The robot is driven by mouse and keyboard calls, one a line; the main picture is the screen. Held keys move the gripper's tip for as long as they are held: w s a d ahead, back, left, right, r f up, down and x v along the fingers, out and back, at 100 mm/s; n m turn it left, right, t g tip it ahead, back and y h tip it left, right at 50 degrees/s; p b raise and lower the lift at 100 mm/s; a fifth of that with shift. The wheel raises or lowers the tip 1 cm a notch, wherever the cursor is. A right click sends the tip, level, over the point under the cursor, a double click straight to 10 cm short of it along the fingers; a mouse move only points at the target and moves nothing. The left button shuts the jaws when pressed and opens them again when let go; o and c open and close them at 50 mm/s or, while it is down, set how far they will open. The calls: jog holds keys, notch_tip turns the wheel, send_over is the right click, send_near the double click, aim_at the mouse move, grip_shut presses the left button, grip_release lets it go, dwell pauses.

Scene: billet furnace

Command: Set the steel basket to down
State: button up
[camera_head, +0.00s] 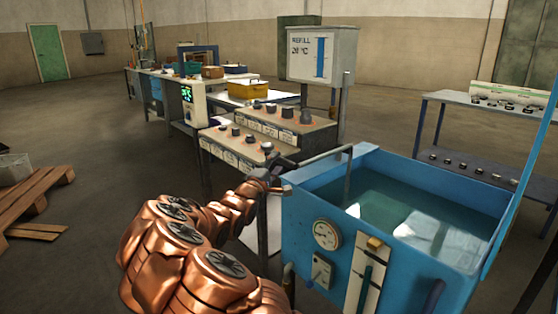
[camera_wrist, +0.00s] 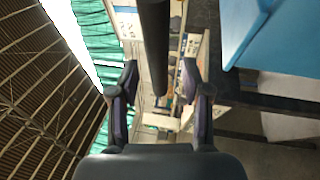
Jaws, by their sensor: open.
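A blue tank (camera_head: 300,222) of greenish water stands at the right in the head view. A grey bent bar (camera_head: 318,158) reaches over its left rim and turns down towards the water. I cannot make out the steel basket itself; pale patches in the water may be reflections. My gripper (camera_head: 272,172) is at the bar's outer left end, by the tank's left corner. In the wrist view my gripper (camera_wrist: 160,72) is open, its two fingers apart. A dark bar (camera_wrist: 154,45) shows in the gap between them; I cannot tell whether they touch it.
A gauge (camera_head: 327,234) and a slotted panel (camera_head: 362,275) are on the tank's front. A control bench (camera_head: 270,130) and a grey sign box (camera_head: 323,55) stand behind. A metal table (camera_head: 470,108) is at the right. Wooden pallets (camera_head: 35,195) lie at the left; floor between is clear.

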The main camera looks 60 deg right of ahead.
jog(key=shift+x, duration=1.45)
grip_shut()
